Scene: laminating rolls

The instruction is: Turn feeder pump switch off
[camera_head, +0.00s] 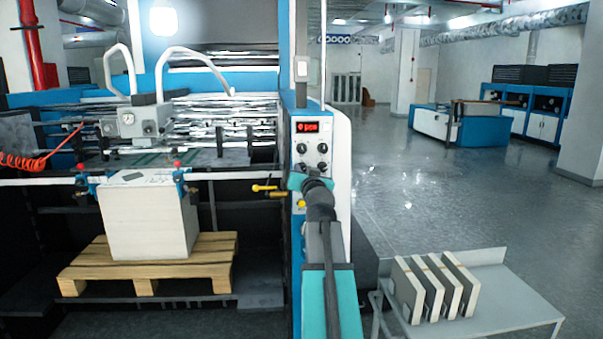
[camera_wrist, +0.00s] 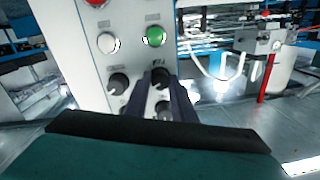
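The control panel (camera_head: 312,150) stands in the middle of the head view, with a red display and several knobs. In the wrist view, its face (camera_wrist: 88,60) carries a white button (camera_wrist: 108,43), a green button (camera_wrist: 155,37) and black knobs. One knob (camera_wrist: 118,83) is left of my gripper (camera_wrist: 160,80). An upper knob (camera_wrist: 160,74) shows between my fingertips, and a lower knob (camera_wrist: 163,107) shows between the fingers. The fingers are apart; whether they touch the upper knob is unclear. The labels are too blurred to tell which is the feeder pump switch.
A white paper stack (camera_head: 150,222) is on a wooden pallet (camera_head: 85,272) at left. A grey side table (camera_head: 500,310) holds several upright blocks (camera_head: 440,287) at lower right. The floor (camera_head: 430,195) at right is clear.

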